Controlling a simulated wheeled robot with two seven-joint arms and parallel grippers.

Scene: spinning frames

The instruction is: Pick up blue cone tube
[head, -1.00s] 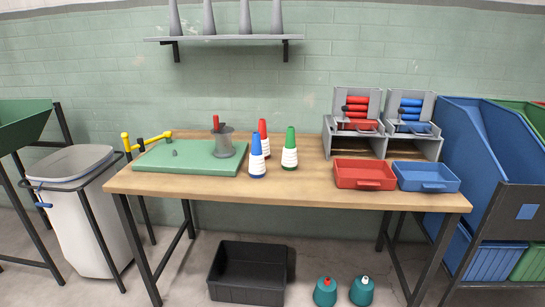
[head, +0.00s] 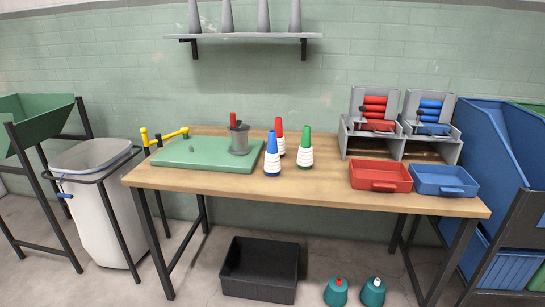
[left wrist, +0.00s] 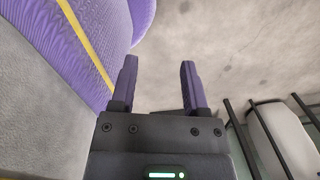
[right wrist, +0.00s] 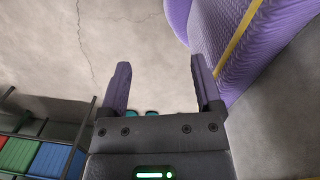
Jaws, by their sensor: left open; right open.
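The blue cone tube (head: 272,154) stands upright on the wooden table, with a blue top, a white wrapped middle and a blue base. A red cone tube (head: 279,137) stands close behind it and a green cone tube (head: 305,150) stands to its right. Neither gripper shows in the head view. My left gripper (left wrist: 158,80) is open and empty in the left wrist view, above bare floor. My right gripper (right wrist: 160,85) is open and empty in the right wrist view, also over floor. No cone tube shows in either wrist view.
The table (head: 310,190) holds a green board (head: 200,157) with a grey spindle cup (head: 240,140), and red (head: 380,175) and blue trays (head: 444,180) at right. A black crate (head: 258,270) lies underneath. A white bin (head: 100,200) stands left. The table front around the cones is clear.

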